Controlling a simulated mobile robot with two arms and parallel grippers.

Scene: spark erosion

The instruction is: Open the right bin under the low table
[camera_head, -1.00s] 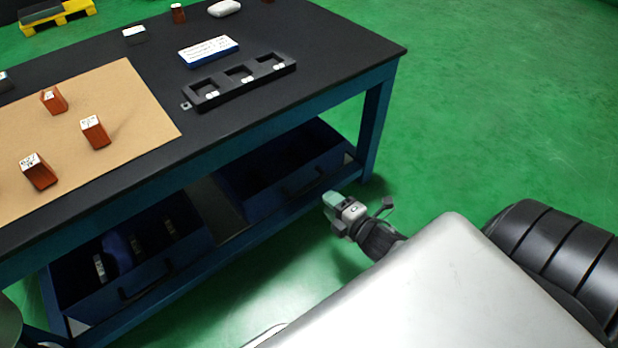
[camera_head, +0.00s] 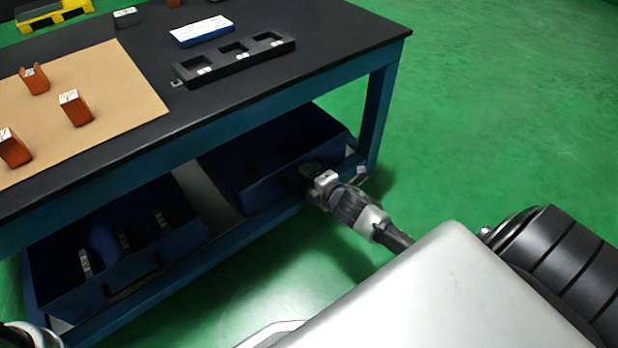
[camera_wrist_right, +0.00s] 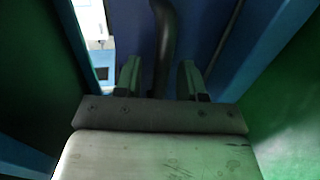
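The right bin (camera_head: 262,194) is a dark blue open-topped box on the lower shelf under the black-topped table (camera_head: 330,40). My right gripper (camera_head: 311,172) is at its front, where it covers the bin's handle in the head view. In the right wrist view the dark handle bar (camera_wrist_right: 165,40) runs between the two fingers of my right gripper (camera_wrist_right: 159,80). The fingers are apart, with a gap visible on both sides of the bar. The bin's inside is dark. A piece of my left arm shows at the lower left corner; its gripper is out of view.
The left bin (camera_head: 185,252) stands on the same shelf and holds several small labelled items. A blue table leg (camera_head: 376,115) stands right of my right gripper. A black three-pocket tray (camera_head: 235,60) lies on the tabletop. Green floor is free to the right.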

